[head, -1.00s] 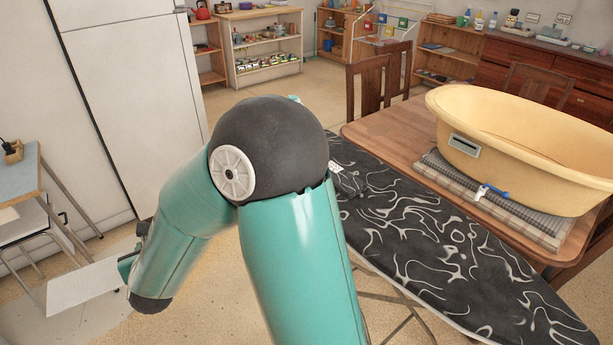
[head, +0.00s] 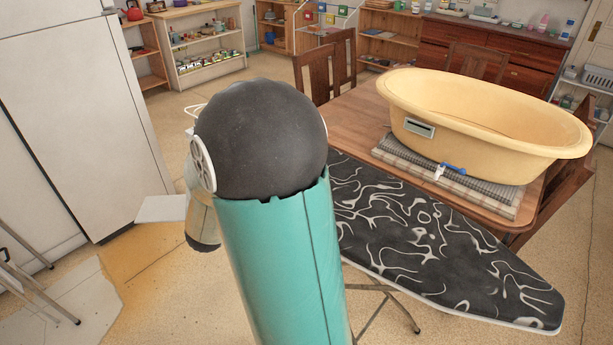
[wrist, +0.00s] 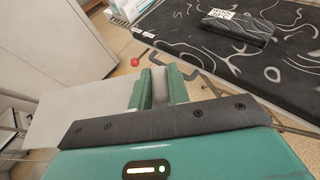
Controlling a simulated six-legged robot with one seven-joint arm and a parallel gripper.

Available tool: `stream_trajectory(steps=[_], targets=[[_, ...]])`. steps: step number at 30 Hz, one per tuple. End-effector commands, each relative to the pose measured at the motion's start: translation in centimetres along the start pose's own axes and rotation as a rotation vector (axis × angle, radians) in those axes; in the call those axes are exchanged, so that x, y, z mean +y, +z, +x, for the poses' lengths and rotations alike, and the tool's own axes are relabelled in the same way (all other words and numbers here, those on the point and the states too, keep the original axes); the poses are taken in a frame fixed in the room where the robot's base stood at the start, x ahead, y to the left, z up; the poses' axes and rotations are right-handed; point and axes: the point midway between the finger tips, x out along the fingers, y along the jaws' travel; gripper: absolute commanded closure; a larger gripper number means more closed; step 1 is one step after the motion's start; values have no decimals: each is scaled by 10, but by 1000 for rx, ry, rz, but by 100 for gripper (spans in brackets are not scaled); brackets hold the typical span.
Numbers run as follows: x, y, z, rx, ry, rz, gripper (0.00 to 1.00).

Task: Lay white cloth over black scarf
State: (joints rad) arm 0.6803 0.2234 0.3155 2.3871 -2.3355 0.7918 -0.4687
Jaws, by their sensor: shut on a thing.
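The white cloth (wrist: 80,110) shows in the wrist view as a pale flat sheet to the left of my fingers. A pale corner of it also shows in the head view (head: 162,208), left of my arm. My gripper (wrist: 158,90) is shut on the cloth's edge and holds it in the air, short of the ironing board. The black scarf (wrist: 238,27) is a dark folded bundle with a white label, lying on the ironing board at the upper right of the wrist view. My arm hides the scarf in the head view.
The black-and-white patterned ironing board (head: 430,240) stands in front of a wooden table (head: 350,128). A yellow tub (head: 480,135) sits on folded cloths (head: 450,182) there. A white fridge (head: 90,120) stands at left. Open floor lies between fridge and board.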

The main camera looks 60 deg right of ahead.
Motion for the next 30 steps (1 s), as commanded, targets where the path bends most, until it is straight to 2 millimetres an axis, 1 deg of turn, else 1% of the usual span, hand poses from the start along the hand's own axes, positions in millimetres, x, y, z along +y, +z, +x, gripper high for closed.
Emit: stream_trajectory(steps=[1,2,3,5,6,8,10,16,21,24,25,27,30], targets=[[-21,6,6,-2,-43,17,100],[-32,8,9,-1,-66,27,100],[-49,12,13,-1,-99,41,100],[-72,17,17,-2,-147,60,100],[-88,20,19,-2,-179,74,100],[-112,25,22,-1,-227,95,100],[-141,30,24,-2,-284,119,100],[-221,42,21,-1,-444,185,100],[-289,48,8,-2,-579,241,100],[-323,50,-2,-1,-647,269,100],[-331,50,-5,-1,-665,277,100],[-348,50,-11,-1,-698,290,100],[-362,50,-16,-1,-728,303,100]])
